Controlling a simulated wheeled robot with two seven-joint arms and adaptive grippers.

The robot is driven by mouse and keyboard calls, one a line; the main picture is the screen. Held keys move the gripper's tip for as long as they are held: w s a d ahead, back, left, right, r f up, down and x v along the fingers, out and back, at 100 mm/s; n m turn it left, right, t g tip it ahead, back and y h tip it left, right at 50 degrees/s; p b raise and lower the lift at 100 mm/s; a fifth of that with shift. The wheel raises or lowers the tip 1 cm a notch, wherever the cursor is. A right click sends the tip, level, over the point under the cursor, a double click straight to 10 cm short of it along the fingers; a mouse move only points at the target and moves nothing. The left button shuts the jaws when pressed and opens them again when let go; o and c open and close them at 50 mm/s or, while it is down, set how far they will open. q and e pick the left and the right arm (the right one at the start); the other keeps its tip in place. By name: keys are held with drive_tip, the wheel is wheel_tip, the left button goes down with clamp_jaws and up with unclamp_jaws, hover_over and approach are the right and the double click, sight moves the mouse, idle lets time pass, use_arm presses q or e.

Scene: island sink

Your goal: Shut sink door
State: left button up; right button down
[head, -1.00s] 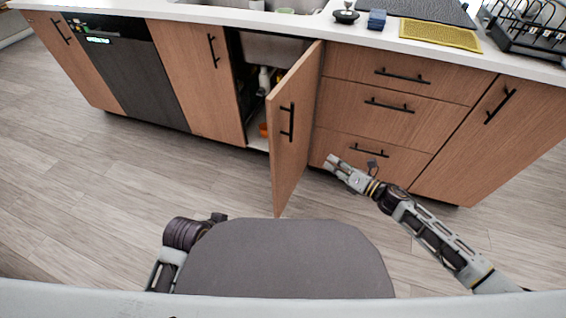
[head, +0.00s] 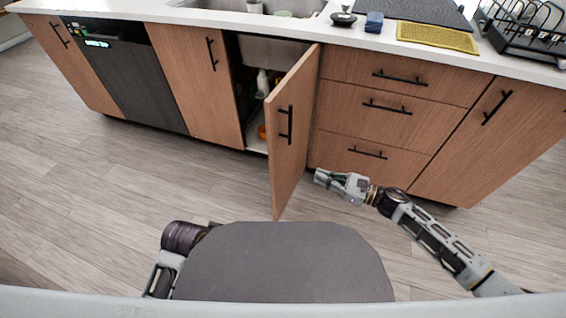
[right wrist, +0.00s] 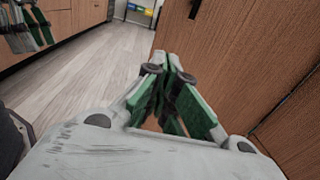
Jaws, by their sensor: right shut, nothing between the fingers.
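The wooden sink door (head: 289,165) with a black bar handle (head: 286,122) stands open in the head view, swung out from its right side. The dark sink cabinet (head: 247,75) behind it is partly exposed. My right gripper (head: 320,178) is shut and empty, low to the right of the door, on its outer face side. In the right wrist view, my right gripper's green fingers (right wrist: 173,62) are together, and the door's wooden face (right wrist: 225,50) fills the right. My left gripper (right wrist: 28,28) shows partly at that view's upper left; its opening is unclear.
Wooden drawers (head: 365,115) stand right of the opening and a dark dishwasher (head: 125,80) at left. A bottle (head: 262,83) and an orange item (head: 262,131) are inside the cabinet. The floor (head: 120,200) in front is clear.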

drive_tip(key=shift+a, duration=0.1)
drive_tip(key=b, duration=0.1)
approach(275, 160)
drive_tip(key=x, duration=0.5)
drive_tip(key=shift+f+b, duration=0.1)
drive_tip(key=shift+b, duration=0.2)
drive_tip(key=shift+x, duration=1.05)
use_arm(q)
drive_tip(key=shift+h, duration=0.4)
drive_tip(key=x, duration=0.4)
drive_tip(key=shift+s+d+f, duration=0.15)
drive_tip(key=shift+s+d, duration=0.05)
drive_tip(key=shift+s, duration=0.1)
drive_tip(key=shift+t, duration=0.3)
